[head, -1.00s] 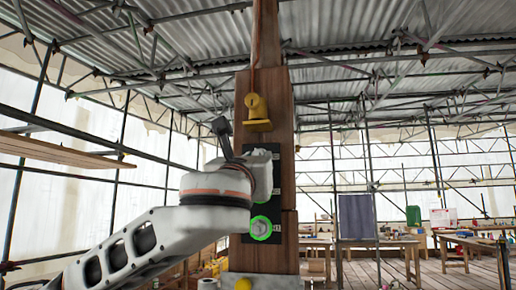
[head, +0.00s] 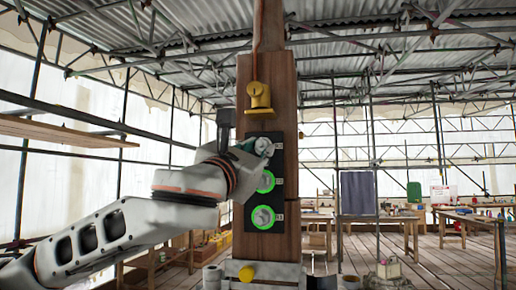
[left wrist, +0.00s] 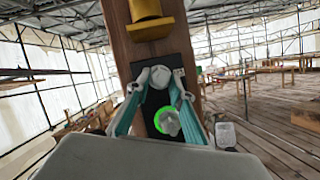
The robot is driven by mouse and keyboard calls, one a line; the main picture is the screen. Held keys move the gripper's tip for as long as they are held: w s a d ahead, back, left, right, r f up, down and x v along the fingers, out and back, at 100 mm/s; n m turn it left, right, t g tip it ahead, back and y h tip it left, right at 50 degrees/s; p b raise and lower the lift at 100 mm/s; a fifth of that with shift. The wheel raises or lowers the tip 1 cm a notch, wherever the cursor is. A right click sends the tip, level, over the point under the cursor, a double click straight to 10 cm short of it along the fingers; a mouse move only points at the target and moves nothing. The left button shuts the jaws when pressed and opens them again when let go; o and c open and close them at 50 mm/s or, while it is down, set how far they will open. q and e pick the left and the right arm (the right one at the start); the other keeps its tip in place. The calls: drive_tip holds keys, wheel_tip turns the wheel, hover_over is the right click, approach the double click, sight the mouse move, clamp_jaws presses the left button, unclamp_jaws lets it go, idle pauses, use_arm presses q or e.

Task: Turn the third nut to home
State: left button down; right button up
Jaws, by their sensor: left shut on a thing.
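A black plate (head: 278,205) on the wooden post carries three nuts in a column. The bottom nut (head: 263,217) and the middle nut (head: 265,182) each have a lit green ring. The top nut (head: 264,146) shows no green ring that I can see. My left gripper (head: 257,147) is at the top nut, coming from the left. In the left wrist view its two fingers (left wrist: 161,76) are shut on the top nut, one on each side. A green-ringed nut (left wrist: 168,122) shows below it, between the fingers. My right gripper is not in view.
A yellow bracket (head: 259,100) sits on the wooden post (head: 266,72) just above the plate. A yellow knob (head: 247,273) is at the post's base. Workbenches (head: 460,215) stand at the right. Scaffold poles and a plank (head: 60,130) are at the left.

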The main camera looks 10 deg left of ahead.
use_arm(q)
drive_tip(key=shift+f, duration=0.1)
drive_tip(key=c, duration=1.8)
unclamp_jaws()
drive_tip(key=v, duration=1.2)
